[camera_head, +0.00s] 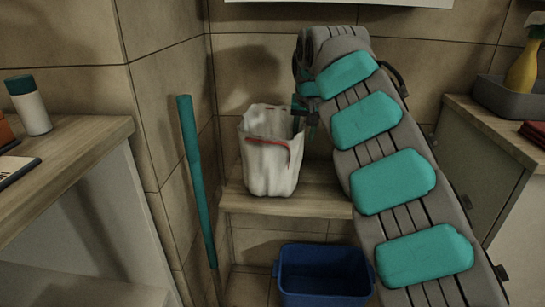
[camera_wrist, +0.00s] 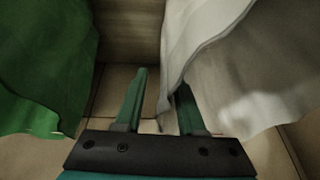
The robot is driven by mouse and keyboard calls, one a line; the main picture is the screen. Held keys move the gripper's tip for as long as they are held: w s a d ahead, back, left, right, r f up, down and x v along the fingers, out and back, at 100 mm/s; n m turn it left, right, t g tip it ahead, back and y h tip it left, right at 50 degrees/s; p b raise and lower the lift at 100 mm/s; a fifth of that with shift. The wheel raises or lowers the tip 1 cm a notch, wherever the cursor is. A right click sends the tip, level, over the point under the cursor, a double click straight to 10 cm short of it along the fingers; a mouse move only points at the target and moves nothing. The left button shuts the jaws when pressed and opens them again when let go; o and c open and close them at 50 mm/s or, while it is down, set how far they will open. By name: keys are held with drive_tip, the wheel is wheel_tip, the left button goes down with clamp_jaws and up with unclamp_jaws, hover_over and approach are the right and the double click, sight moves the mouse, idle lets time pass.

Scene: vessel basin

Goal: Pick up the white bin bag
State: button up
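The white bin bag (camera_head: 268,172) stands upright on a wooden bench, with a red strip near its open top. My arm reaches over from the right, and my gripper (camera_head: 308,113) is at the bag's upper right rim. In the wrist view the white bag (camera_wrist: 245,75) fills the right side. My gripper (camera_wrist: 160,95) has its two teal fingers apart there. A fold of the bag hangs between the fingers and covers the tip of the right finger. The left finger is clear of the bag. Whether the fingers touch the bag is hard to tell.
A green bag or cloth (camera_wrist: 45,65) hangs left of the fingers in the wrist view. The wooden bench (camera_head: 295,205) holds the bag; a blue bin (camera_head: 325,292) stands below. A teal pole (camera_head: 196,175) leans at the left wall corner. Counters (camera_head: 70,160) flank both sides.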

drive_tip(key=shift+f, duration=0.25)
idle(0.3)
clamp_jaws()
idle(0.4)
idle(1.1)
